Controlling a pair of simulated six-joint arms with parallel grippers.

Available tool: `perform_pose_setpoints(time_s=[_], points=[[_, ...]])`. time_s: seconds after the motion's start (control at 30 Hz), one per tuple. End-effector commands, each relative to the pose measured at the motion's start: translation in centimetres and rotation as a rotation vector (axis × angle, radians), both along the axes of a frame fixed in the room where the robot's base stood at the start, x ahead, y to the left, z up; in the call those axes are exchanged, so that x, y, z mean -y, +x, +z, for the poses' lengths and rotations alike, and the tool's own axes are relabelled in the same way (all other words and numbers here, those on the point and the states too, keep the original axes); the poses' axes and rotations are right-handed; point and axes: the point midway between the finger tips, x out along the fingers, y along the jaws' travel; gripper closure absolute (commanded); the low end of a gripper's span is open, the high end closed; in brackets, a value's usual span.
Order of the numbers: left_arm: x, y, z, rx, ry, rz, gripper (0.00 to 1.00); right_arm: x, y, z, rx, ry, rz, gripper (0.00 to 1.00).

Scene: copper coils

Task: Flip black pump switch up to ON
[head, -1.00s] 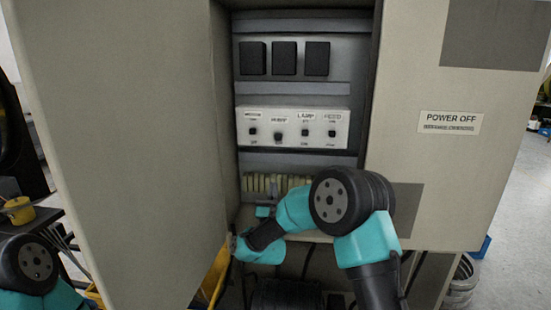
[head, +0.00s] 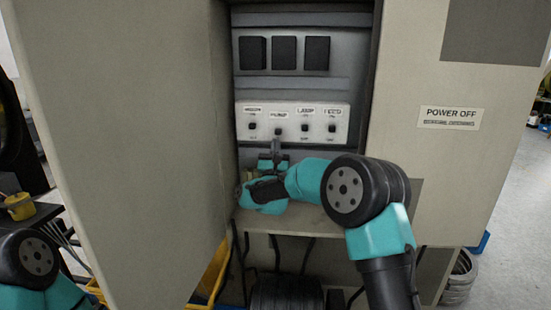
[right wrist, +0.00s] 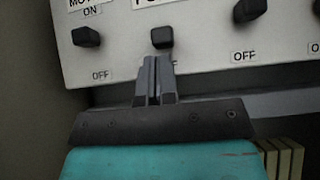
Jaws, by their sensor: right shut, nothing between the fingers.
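A white switch panel (head: 345,124) with a row of black switches is mounted inside the open cabinet. The pump switch (head: 277,131) is second from the left, under the PUMP label. In the right wrist view the pump switch (right wrist: 162,37) is a black knob just above my fingertips. My right gripper (head: 277,143) is shut and empty, pointing up at the panel from below. In the right wrist view my right gripper's tips (right wrist: 155,60) sit just under the switch; I cannot tell if they touch it. The left gripper is out of view.
The cabinet door (head: 130,130) stands open at the left. Neighbouring switches (head: 252,126) sit close on both sides. Black modules (head: 284,53) are above the panel. A POWER OFF label (head: 450,118) is on the right cabinet face.

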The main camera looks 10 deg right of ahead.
Motion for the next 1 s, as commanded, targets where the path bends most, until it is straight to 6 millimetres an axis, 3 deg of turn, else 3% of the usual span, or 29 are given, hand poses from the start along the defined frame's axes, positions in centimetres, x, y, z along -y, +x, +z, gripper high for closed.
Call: perform_pose_setpoints(time_s=[0.43, 0.63, 1.0], points=[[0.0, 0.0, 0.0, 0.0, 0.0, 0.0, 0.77, 0.0, 0.0, 0.8, 0.0, 0.001, -0.001, 1.0], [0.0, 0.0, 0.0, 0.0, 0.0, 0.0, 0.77, 0.0, -0.1, 2.9, 0.002, 0.001, -0.001, 1.0], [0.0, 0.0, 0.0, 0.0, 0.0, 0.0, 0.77, 0.0, 0.0, 3.1, 0.005, -0.001, -0.001, 1.0]])
